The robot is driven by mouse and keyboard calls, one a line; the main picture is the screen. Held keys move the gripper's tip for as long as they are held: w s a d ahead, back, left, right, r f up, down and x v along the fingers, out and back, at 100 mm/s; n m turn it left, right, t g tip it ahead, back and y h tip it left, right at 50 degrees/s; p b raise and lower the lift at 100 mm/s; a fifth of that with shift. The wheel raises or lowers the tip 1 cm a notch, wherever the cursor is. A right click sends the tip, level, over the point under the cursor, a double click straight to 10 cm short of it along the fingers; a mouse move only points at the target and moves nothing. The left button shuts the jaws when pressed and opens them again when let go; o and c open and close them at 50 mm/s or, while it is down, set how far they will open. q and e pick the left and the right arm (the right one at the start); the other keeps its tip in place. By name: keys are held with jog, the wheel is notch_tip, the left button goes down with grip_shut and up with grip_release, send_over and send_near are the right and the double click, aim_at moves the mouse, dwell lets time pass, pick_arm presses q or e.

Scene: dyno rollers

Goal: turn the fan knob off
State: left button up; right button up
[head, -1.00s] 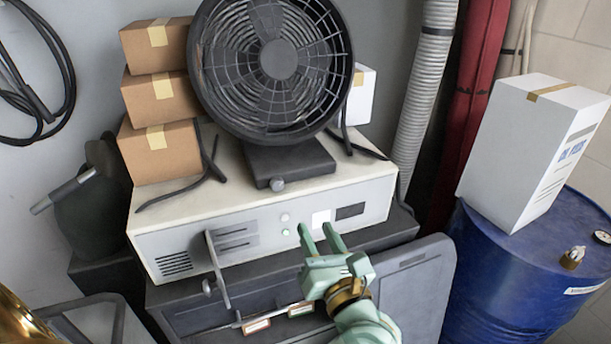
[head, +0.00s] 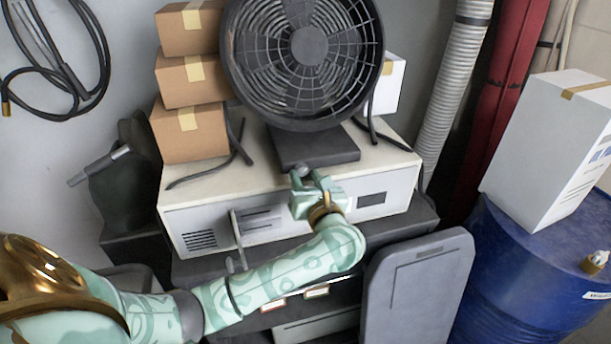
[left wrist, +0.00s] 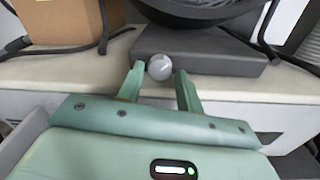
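The fan (head: 308,45) is a large black round fan on a dark flat base (head: 330,150). Its small round grey knob (head: 301,171) is at the front edge of the base. My left gripper (head: 305,179) is at the knob, partly covering it in the head view. In the left wrist view, the knob (left wrist: 160,67) shows between the two open fingertips (left wrist: 160,78), close to the left finger with a gap to the right one. I cannot tell whether a finger touches it. My right gripper is not in view.
The fan stands on a beige cabinet (head: 200,225) with a front panel. Stacked cardboard boxes (head: 188,82) stand left of it, and a white box (head: 388,85) behind right. Black cables (head: 235,150) lie on the top. A blue drum (head: 530,270) carries a large white box (head: 550,150) at right.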

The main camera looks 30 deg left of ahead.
pick_arm(q)
jog(key=shift+w+a, duration=0.2)
jog(key=shift+a, duration=0.1)
jog(key=c, duration=0.7)
jog(key=n+b, duration=0.1)
jog(key=b, duration=0.1)
jog(key=n+b, duration=0.1)
jog(key=b, duration=0.1)
jog(key=n+b, duration=0.1)
jog(key=b, duration=0.1)
jog(key=shift+d+f+n, duration=0.1)
jog(key=shift+f+n, duration=0.15)
jog(key=shift+n, duration=0.05)
jog(key=shift+r+n, duration=0.25)
jog(key=shift+n, duration=0.05)
jog(key=shift+r, duration=0.1)
jog(key=o, duration=0.7)
